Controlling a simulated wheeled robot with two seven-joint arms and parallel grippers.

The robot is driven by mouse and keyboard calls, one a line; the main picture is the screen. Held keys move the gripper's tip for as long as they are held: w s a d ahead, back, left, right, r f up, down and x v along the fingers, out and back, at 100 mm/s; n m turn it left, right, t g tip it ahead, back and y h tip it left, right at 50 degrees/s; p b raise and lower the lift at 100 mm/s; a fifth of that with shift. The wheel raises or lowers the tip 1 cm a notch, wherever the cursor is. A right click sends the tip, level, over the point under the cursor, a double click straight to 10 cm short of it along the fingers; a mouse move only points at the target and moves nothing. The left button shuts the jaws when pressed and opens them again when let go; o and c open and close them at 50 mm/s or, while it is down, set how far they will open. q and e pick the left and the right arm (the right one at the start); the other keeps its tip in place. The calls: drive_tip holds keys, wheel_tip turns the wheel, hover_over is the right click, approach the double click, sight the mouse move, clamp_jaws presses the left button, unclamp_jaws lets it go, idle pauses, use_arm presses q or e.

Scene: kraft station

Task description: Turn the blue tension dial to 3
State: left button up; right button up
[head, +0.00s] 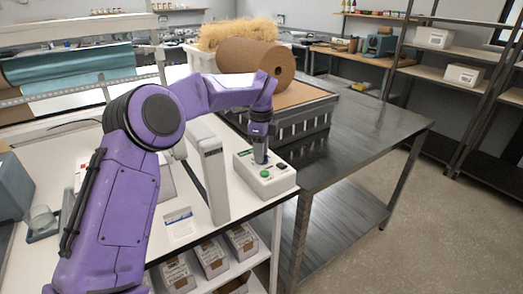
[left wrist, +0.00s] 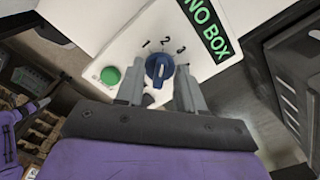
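The blue tension dial (left wrist: 159,68) sits on a white control box (left wrist: 205,66), with the numbers 1, 2 and 3 printed in an arc above it. A pale line shows on the dial, but I cannot tell for sure which number it points to. My left gripper (left wrist: 159,73) points down at the box, with one finger on each side of the dial and small gaps showing. In the head view my left gripper (head: 260,156) is over the white box (head: 267,187) and hides the dial. My right gripper is not in view.
A green button (left wrist: 110,75) is beside the dial, and a green label reading "NO BOX" (left wrist: 208,28) is above it. A grey post (head: 213,180) stands left of the box. A dark metal table (head: 365,135) with a paper roll (head: 243,66) is to the right.

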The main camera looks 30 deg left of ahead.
use_arm(q)
clamp_jaws()
drive_tip(key=shift+m, duration=0.3)
drive_tip(key=m, duration=0.3)
drive_tip(key=shift+w+m+p, duration=0.15)
drive_tip(key=shift+m+p, duration=0.65)
drive_tip(key=shift+m, duration=1.3)
drive_tip(key=shift+o, duration=0.6)
unclamp_jaws()
